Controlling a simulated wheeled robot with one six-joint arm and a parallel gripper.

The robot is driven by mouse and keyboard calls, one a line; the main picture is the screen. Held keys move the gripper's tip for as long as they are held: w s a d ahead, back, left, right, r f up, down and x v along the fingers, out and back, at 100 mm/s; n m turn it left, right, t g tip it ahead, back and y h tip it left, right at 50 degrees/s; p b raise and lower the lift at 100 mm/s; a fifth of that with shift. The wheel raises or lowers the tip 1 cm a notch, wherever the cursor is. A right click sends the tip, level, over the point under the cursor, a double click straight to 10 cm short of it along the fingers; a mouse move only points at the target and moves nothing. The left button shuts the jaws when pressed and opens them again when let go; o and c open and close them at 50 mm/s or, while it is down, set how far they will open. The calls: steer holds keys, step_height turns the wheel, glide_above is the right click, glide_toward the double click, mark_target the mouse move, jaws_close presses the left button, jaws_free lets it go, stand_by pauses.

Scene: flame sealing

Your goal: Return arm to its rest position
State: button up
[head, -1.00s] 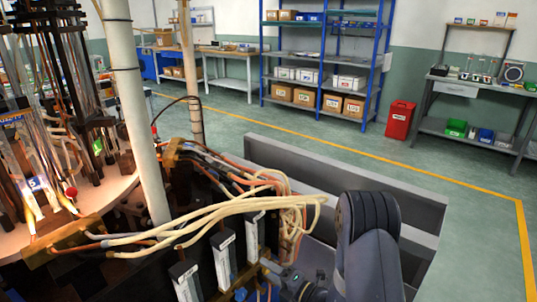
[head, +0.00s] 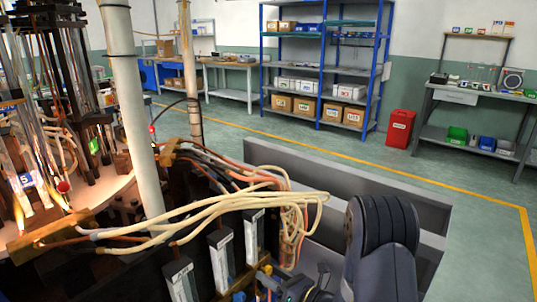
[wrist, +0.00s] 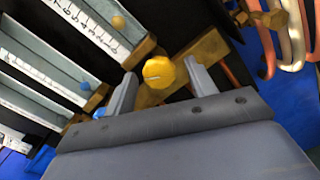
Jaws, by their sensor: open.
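My gripper (wrist: 160,85) shows in the wrist view with its two grey fingers apart. A round yellow knob (wrist: 159,72) appears between the fingertips in the picture; I cannot tell how far it is from them. In the head view my dark grey arm (head: 383,245) is at the lower right, and the gripper itself is not clearly visible there. Flow meters with white scales (head: 219,262) stand left of the arm; in the wrist view their scales (wrist: 82,22) run along the upper left.
The machine with burning flames and glass tubes (head: 45,165) is at the left. Pale hoses (head: 240,210) loop beside my arm. A grey low wall (head: 330,180) stands behind it. A blue shelf (head: 322,65), a red bin (head: 401,128) and a workbench (head: 470,95) are farther back. Open floor lies right.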

steer(key=n+b, duration=0.1)
steer(key=n, duration=0.4)
steer(key=shift+b, duration=0.3)
steer(key=shift+d, duration=0.15)
steer(key=shift+v, duration=1)
steer(key=shift+s, duration=0.1)
